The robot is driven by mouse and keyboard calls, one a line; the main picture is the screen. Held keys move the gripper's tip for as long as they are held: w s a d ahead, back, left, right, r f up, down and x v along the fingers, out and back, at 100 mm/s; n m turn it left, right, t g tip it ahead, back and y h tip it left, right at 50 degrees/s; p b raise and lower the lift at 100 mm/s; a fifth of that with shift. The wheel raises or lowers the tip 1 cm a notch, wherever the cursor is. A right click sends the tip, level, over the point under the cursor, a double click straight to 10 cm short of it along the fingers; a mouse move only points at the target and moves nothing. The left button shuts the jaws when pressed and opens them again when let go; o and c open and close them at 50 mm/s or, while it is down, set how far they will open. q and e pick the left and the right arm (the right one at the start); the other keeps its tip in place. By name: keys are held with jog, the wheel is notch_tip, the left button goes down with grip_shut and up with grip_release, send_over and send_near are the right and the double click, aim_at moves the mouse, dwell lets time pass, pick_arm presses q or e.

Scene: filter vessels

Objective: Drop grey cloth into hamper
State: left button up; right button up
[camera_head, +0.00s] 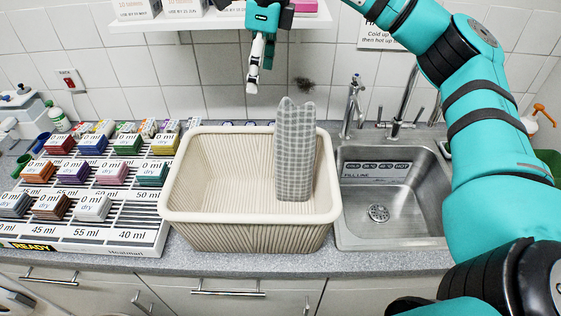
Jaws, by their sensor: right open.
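The grey checked cloth (295,150) hangs or stands upright inside the beige ribbed hamper (250,238), toward its right side. Its top sticks up above the hamper's back rim and its lower end is within the basket opening. I cannot tell whether it rests on the bottom or is still falling. My right gripper (253,82) is above the hamper's back rim, left of the cloth and apart from it. It is open with nothing in it; its fingers point down and show nearly edge-on. My left gripper is not in view.
A steel sink (385,205) with taps (353,105) lies right of the hamper. A tiered white rack (90,232) of small coloured boxes stands left. A white shelf (225,20) hangs above on the tiled wall. My right arm covers the right side.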

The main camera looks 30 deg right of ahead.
notch_tip(320, 180, up, 2)
jog(key=h, duration=0.2)
send_over(289, 121)
jog(key=w, duration=0.2)
jog(key=shift+m+g, duration=0.3)
jog(key=f, duration=1.1)
jog(key=shift+d+f+b, duration=0.3)
jog(key=shift+b, duration=0.05)
jog(key=shift+d+f+p, duration=0.1)
jog(key=shift+f+p, duration=0.35)
jog(key=shift+p, duration=0.1)
jog(key=f, duration=0.1)
jog(key=f+p, duration=0.1)
jog(key=f, duration=0.1)
jog(key=shift+d+f+p, duration=0.25)
jog(key=shift+f+p, duration=0.1)
jog(key=shift+f, duration=0.35)
jog(key=shift+a, duration=0.1)
jog(key=shift+c, duration=0.4)
grip_shut()
